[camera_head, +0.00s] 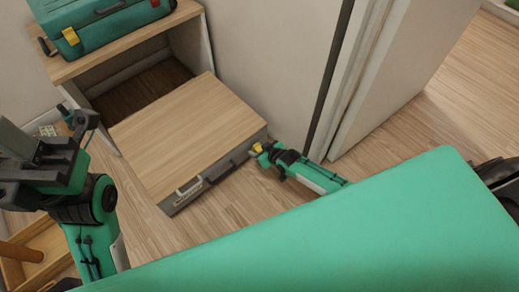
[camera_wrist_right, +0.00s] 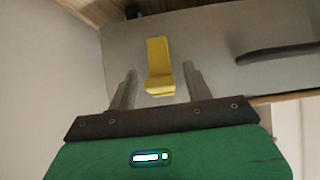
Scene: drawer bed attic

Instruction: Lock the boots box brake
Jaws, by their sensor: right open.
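The box (camera_head: 190,130), with a wooden top and a grey front, sits low on the floor in front of the cabinet opening. A yellow brake lever (camera_head: 257,148) is on its front near the right end. In the right wrist view the lever (camera_wrist_right: 159,68) stands out from the grey front (camera_wrist_right: 205,45). My right gripper (camera_head: 262,151) is at the lever in the head view. In the wrist view my right gripper (camera_wrist_right: 158,88) is open, with one finger on each side of the lever's lower end, apart from it. My left gripper (camera_head: 80,119) is at the left, away from the lever; its jaw state is unclear.
A dark handle (camera_wrist_right: 280,52) is beside the lever. A green case (camera_head: 100,22) lies on the cabinet top (camera_head: 130,45). A white panel (camera_head: 400,70) stands right of the box. A wooden frame (camera_head: 45,240) is at lower left.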

